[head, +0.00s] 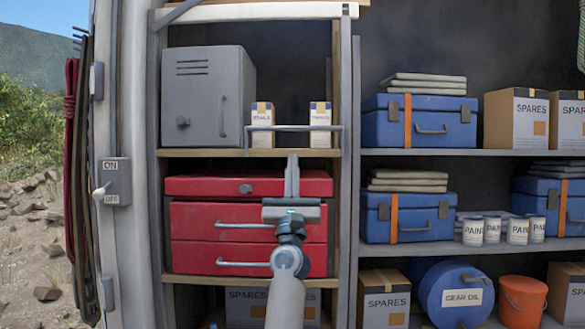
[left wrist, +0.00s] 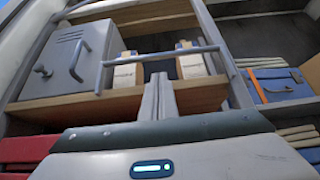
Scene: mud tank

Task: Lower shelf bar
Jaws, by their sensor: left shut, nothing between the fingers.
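The shelf bar (head: 293,128) is a thin grey rail across the front of the upper left shelf (head: 200,153), with both ends bent downward. It runs in front of two small cartons, a left one (head: 262,121) and a right one (head: 320,120). In the left wrist view the bar (left wrist: 165,55) crosses above my fingers. My left gripper (head: 292,158) is shut and empty, pointing up, with its tips just below the bar near the shelf's front edge. I cannot tell whether they touch the shelf. My right gripper is out of view.
A grey metal cabinet (head: 205,97) stands left of the cartons. A red drawer chest (head: 245,209) sits below, behind my left arm. Upright posts (head: 350,190) bound the bay on the right. Blue cases (head: 420,121) and paint tins fill the shelves further right.

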